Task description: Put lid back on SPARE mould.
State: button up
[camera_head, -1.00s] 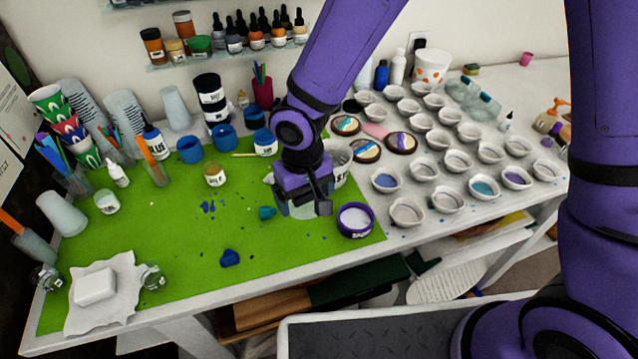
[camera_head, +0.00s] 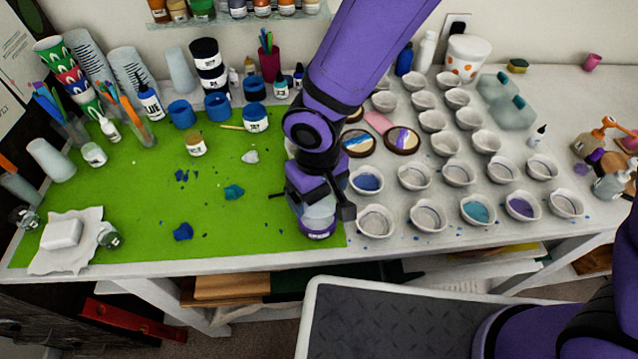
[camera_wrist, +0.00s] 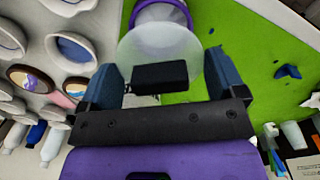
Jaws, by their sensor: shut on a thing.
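My gripper (camera_wrist: 162,88) is shut on a round, translucent whitish lid (camera_wrist: 145,48). In the head view my gripper (camera_head: 320,203) and the lid (camera_head: 319,211) are over a purple-rimmed pot (camera_head: 318,232) at the front right of the green mat. That pot also shows in the wrist view as a purple ring with a pale inside (camera_wrist: 163,12), just beyond the lid. The lid overlaps the near part of the ring in that view. I cannot tell whether lid and pot touch. The pot's label is too small to read, so I cannot confirm it is SPARE.
The green mat (camera_head: 130,215) has blue lumps (camera_head: 183,231), a teal lump (camera_head: 234,191) and a whitish lump (camera_head: 250,157) left of my gripper. Several white cups (camera_head: 428,215) stand close on the right. Blue-lidded jars (camera_head: 255,118) stand behind. The mat's middle is mostly clear.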

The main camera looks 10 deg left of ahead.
jog(key=shift+f, duration=2.35)
jog(key=shift+f, duration=0.2)
dwell(0.4)
jog(key=o, duration=0.6)
jog(key=shift+r, duration=0.15)
jog(key=shift+r, duration=3.35)
grip_shut()
